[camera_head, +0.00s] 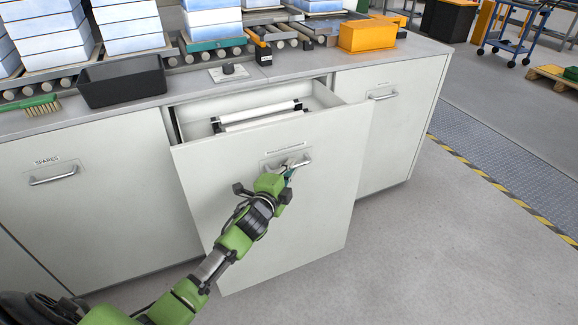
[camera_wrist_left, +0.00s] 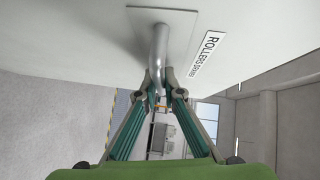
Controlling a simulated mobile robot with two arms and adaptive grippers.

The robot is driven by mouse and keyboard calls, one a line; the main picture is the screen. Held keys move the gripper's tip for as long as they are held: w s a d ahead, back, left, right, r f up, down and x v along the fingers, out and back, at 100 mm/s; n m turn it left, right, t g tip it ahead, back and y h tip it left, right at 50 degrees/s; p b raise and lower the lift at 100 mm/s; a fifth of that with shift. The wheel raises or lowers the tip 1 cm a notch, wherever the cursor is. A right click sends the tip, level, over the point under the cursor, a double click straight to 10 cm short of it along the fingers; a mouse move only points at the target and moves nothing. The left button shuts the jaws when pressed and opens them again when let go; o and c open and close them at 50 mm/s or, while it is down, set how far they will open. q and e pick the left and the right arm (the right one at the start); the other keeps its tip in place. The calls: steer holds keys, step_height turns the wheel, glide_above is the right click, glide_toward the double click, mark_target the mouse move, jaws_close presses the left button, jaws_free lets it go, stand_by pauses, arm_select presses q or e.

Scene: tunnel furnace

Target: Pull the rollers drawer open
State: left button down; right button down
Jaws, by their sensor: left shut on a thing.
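The rollers drawer (camera_head: 230,160) is the middle front of the white counter and stands pulled out. Rollers (camera_head: 255,113) lie inside it, partly hidden by the front panel. Its bar handle (camera_head: 298,163) sits near the top of the front under a label. The handle (camera_wrist_left: 159,45) and the label reading ROLLERS (camera_wrist_left: 208,53) also show in the left wrist view. My left gripper (camera_head: 290,172) is at the handle; in the left wrist view its fingers (camera_wrist_left: 158,80) are shut on the handle's bar. My right gripper is not in view.
A closed SPARES front (camera_head: 60,200) is on the left and another closed front (camera_head: 385,130) on the right. A black bin (camera_head: 122,82), a green brush (camera_head: 35,104) and an orange box (camera_head: 368,36) stand on the counter top. The floor in front is clear.

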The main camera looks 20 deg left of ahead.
arm_select(q)
steer(key=c, duration=2.2)
jaws_free()
steer(key=shift+o, duration=0.2)
steer(key=shift+s, duration=0.15)
steer(key=s+r, duration=0.1)
steer(key=s, duration=1)
steer(key=shift+s+d+r, duration=0.3)
steer(key=shift+s+d, duration=0.05)
steer(key=shift+d, duration=0.05)
